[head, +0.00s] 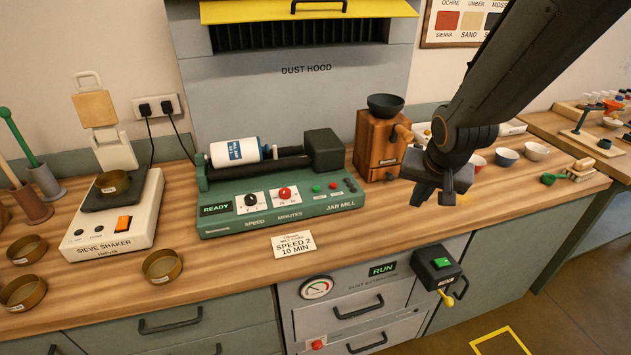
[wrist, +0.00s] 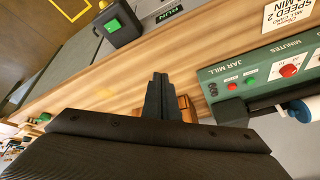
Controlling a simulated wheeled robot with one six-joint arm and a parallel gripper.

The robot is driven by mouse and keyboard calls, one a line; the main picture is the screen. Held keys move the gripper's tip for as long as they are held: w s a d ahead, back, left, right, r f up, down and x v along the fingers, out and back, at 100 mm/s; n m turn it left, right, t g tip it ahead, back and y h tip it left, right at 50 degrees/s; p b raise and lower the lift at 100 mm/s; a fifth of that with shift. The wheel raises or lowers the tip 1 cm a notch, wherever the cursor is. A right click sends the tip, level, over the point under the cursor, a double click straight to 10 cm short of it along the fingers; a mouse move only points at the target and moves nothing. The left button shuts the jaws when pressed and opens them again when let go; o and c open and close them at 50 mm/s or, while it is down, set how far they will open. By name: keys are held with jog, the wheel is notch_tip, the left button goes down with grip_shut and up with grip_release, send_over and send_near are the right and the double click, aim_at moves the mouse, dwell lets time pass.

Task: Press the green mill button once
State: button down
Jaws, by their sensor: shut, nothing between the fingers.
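The green jar mill (head: 230,222) stands on the wooden bench, with a white jar (head: 236,152) lying on its rollers. Its small green button (head: 316,188) is on the front panel beside a small red button (head: 333,186). The wrist view also shows the green button (wrist: 250,79) and the red button (wrist: 231,87), upper right of my fingers. The mill's display (head: 215,209) reads READY. My gripper (head: 432,192) is shut and empty, above the bench to the right of the mill, apart from it. In the wrist view its fingertips (wrist: 160,77) point over bare wood.
A wooden grinder (head: 375,150) stands between the mill and my gripper. A black box (head: 437,265) with another green button and a yellow lever is on the cabinet front. A card (head: 293,244) reads SPEED 2, 10 MIN. Bowls (head: 507,157) stand to the right.

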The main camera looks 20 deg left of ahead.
jog(key=w+a+r+t+y+p, duration=0.15)
jog(key=w+a, duration=0.35)
jog(key=a, duration=0.5)
notch_tip(320, 180, up, 3)
jog(key=y+p, duration=0.3)
send_over(317, 189)
jog(key=shift+s+d+r+m+t, duration=0.15)
jog(key=shift+s+d+m+t, duration=0.05)
jog(key=shift+m+t, duration=0.15)
jog(key=shift+f+b, duration=0.2)
jog(key=shift+b, duration=0.3)
notch_tip(317, 189, down, 6)
jog(key=b, duration=0.8)
jog(key=shift+r, duration=0.1)
jog(key=shift+f+b, duration=1.3)
jog(key=shift+b, duration=0.2)
jog(key=shift+f, duration=0.1)
jog(key=shift+f, duration=0.35)
